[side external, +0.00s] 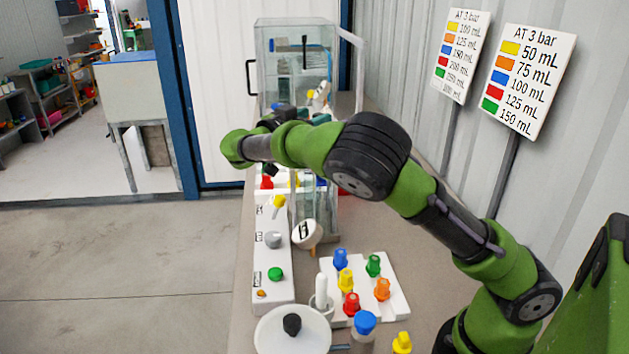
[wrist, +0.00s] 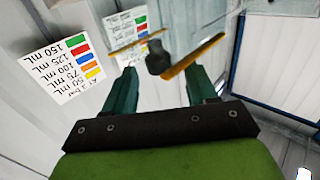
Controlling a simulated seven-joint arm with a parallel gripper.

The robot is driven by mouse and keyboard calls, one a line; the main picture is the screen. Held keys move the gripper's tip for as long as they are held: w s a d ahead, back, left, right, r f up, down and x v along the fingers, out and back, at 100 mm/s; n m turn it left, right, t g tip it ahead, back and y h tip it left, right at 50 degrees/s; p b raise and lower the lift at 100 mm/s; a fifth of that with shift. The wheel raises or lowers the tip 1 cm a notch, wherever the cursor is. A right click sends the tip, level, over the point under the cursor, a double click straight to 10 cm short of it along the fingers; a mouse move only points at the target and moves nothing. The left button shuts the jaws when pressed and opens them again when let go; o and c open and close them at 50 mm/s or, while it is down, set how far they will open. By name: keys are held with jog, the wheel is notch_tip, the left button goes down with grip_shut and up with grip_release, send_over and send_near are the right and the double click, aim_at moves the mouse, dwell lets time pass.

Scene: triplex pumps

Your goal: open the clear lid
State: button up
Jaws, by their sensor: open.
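My gripper (wrist: 161,72) shows in the wrist view with its two teal fingers apart and nothing clamped between them. A dark knob (wrist: 158,62) appears between and just beyond the fingertips, beside a tan strip (wrist: 192,56). I cannot tell whether the fingers touch the knob, or whether it belongs to the clear lid. In the side external view a clear case (side external: 282,42) with a black side handle (side external: 250,77) stands at the back, with a clear panel upright on its right. A smaller clear vessel (side external: 318,222) stands mid-bench, partly hidden by my arm. No lid is clearly distinguishable.
A white control panel (side external: 273,288) with knobs lies along the bench's left side. A white tray (side external: 393,304) holds several coloured caps near the front. A round white lid-like disc (side external: 270,332) is at the front. Two volume signs (side external: 527,75) stand at right.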

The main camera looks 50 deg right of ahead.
jog(key=shift+d, duration=0.3)
grip_shut()
jog(key=s+d, duration=0.6)
jog(key=shift+s+d, duration=0.25)
jog(key=shift+d, duration=0.05)
grip_release()
jog(key=a, duration=1.7)
